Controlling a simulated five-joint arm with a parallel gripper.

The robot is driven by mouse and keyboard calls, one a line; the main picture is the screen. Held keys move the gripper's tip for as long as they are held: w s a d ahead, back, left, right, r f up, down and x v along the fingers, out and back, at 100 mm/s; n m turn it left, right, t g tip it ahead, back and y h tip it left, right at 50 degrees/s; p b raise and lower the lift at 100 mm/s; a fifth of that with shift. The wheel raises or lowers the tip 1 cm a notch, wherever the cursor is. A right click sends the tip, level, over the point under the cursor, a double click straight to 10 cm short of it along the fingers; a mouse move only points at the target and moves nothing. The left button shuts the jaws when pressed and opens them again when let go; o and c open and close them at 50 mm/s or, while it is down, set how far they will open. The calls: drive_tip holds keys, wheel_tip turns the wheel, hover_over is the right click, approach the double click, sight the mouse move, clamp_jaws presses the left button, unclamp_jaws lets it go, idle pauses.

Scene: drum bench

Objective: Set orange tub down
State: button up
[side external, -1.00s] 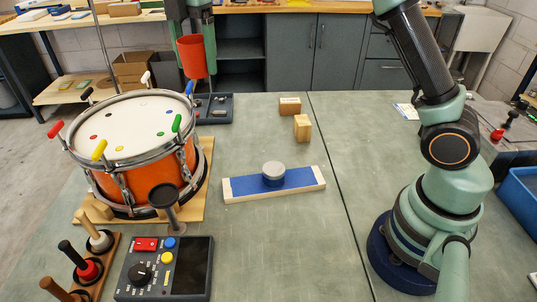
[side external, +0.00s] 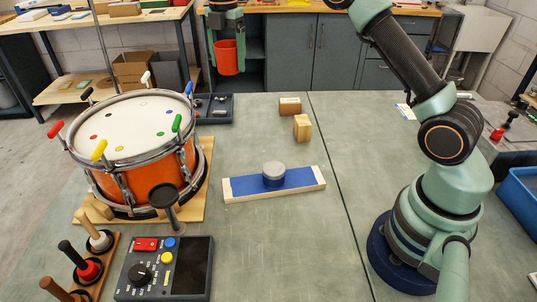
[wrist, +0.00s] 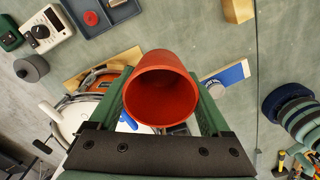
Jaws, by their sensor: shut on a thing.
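The orange-red tub (side external: 230,58) hangs in the air, mouth up and roughly upright, in front of the cabinets in the side view. My gripper (side external: 228,70) is shut on it, with one green finger on each side. In the wrist view, the tub (wrist: 160,62) sits between the fingers of my gripper (wrist: 163,88), and its open mouth faces the camera. The inside looks empty. The tub hides part of the bench in the wrist view.
The drum (side external: 133,165) with coloured handles stands at left on a wooden board. A dark tray (side external: 215,116) lies behind it. Wooden blocks (side external: 302,128) and a blue-topped board (side external: 238,187) bearing a grey-capped cylinder lie mid-bench. Bench around them is clear.

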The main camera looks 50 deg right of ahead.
wheel_tip(320, 180, down, 22)
drive_tip(key=shift+r, duration=0.15)
idle(0.5)
drive_tip(key=o, duration=1.1)
drive_tip(key=shift+f, duration=0.2)
drive_tip(key=shift+o, duration=0.2)
wheel_tip(320, 180, up, 13)
wheel_tip(320, 180, up, 7)
drive_tip(key=m+t, duration=0.1)
drive_tip(key=m, duration=0.4)
hover_over(235, 140)
drive_tip(key=s, duration=0.4)
drive_tip(key=s+a+r+m+t, duration=0.2)
drive_tip(key=s+r+m, duration=0.4)
drive_tip(key=s, duration=0.2)
drive_tip(key=s+f+m+t, duration=0.1)
drive_tip(key=s+m+t, duration=0.1)
drive_tip(key=s+m, duration=0.8)
drive_tip(key=shift+s+a+f+t, duration=0.3)
drive_tip(key=shift+s+a, duration=0.05)
drive_tip(key=shift+s, duration=1.75)
